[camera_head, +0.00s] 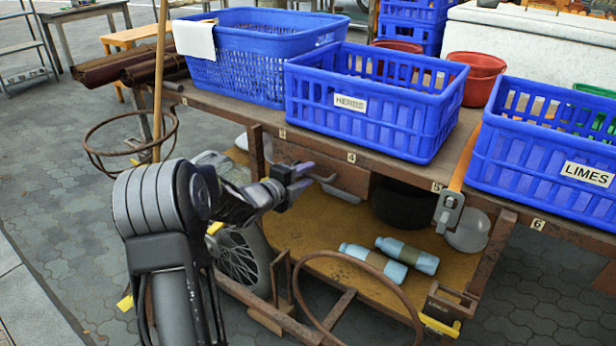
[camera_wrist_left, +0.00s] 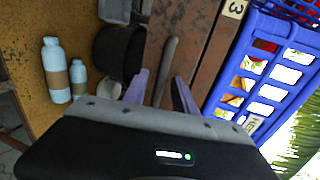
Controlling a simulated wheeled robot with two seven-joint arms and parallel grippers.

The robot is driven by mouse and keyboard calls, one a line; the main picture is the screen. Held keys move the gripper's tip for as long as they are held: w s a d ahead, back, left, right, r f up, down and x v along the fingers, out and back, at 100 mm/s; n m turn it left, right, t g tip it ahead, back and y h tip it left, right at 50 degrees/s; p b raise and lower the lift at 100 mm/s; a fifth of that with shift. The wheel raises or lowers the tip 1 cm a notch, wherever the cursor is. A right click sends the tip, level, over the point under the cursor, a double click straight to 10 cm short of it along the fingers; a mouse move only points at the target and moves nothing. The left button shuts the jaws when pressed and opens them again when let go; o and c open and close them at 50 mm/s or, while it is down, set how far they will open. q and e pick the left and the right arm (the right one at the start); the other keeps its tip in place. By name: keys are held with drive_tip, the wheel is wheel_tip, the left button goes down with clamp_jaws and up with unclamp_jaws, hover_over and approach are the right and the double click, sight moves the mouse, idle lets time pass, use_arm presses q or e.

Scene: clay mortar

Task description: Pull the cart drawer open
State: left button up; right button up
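The cart drawer (camera_head: 352,184) is a brown wooden front under the cart top, below the number 4 tag. A curved bar handle (camera_head: 324,179) shows at its front; my gripper partly hides this area. My left gripper (camera_head: 306,177) is at the handle, its purple-grey fingers apart. In the left wrist view, the handle (camera_wrist_left: 169,62) stands between the two fingertips of the left gripper (camera_wrist_left: 160,88), with gaps visible at the sides. I cannot tell whether either finger touches it. My right gripper is not in view.
Blue crates, one labelled HERBS (camera_head: 365,125) and one labelled LIMES (camera_head: 540,165), stand on the cart top. Two pale blue bottles (camera_head: 374,262) lie on the lower shelf (camera_head: 310,235). A rusty hoop (camera_head: 305,262) and a spoked wheel (camera_head: 240,262) are near my arm.

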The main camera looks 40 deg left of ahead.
use_arm(q)
drive_tip(key=shift+w+f, duration=0.15)
drive_tip(key=shift+w, duration=0.5)
clamp_jaws()
idle(1.0)
